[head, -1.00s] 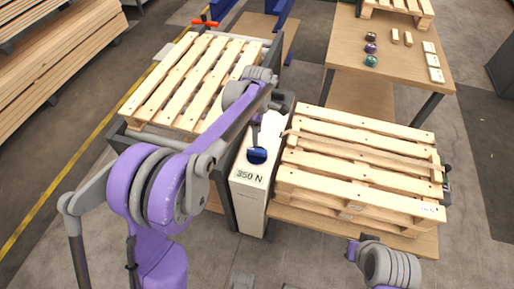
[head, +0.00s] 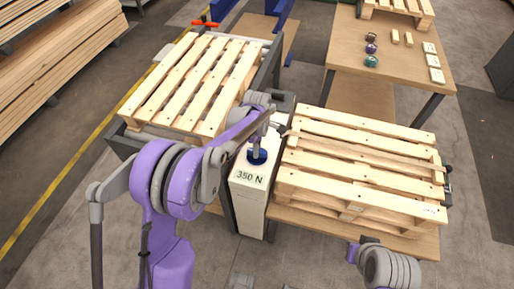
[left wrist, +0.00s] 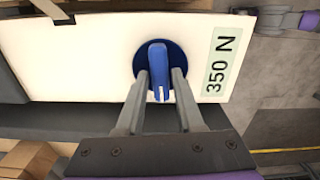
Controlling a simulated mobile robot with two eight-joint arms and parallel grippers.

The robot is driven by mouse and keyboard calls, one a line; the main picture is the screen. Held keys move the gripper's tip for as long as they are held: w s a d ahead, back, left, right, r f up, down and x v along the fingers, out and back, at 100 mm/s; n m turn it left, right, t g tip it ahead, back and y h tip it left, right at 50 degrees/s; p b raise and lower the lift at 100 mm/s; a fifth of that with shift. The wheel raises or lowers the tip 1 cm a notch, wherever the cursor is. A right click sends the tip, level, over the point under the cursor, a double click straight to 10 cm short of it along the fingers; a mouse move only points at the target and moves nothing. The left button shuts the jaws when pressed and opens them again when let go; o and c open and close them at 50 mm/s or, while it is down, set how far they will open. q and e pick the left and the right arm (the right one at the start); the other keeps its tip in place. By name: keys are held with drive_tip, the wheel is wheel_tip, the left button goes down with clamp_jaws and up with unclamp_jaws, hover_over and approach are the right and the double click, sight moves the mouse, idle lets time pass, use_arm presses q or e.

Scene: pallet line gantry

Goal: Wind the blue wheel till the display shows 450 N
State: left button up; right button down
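The blue wheel (head: 257,157) sits on top of a white cabinet (head: 250,193) between two pallets. In the left wrist view it is a dark blue disc with a lighter blue raised grip (left wrist: 158,70) and a white mark. The display (head: 249,177) reads 350 N, and it reads the same in the left wrist view (left wrist: 221,62). My left gripper (left wrist: 159,78) is over the wheel, its fingers apart on either side of the grip; a gap shows beside the grip. My right gripper (head: 362,246) is at the lower right, its fingers too small to judge.
A slatted pallet (head: 200,75) lies on the frame at left, and stacked pallets (head: 360,165) stand close right of the cabinet. Grey floor is open at the front.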

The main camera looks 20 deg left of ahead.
use_arm(q)
clamp_jaws()
drive_tip(key=shift+m, duration=0.4)
drive_tip(key=m+b, duration=0.1)
drive_tip(key=m, duration=0.1)
drive_tip(key=shift+m, duration=0.3)
drive_tip(key=shift+m+b, duration=0.3)
drive_tip(key=shift+m, duration=1.7)
drive_tip(key=shift+o, duration=2.1)
unclamp_jaws()
drive_tip(key=shift+r, duration=0.15)
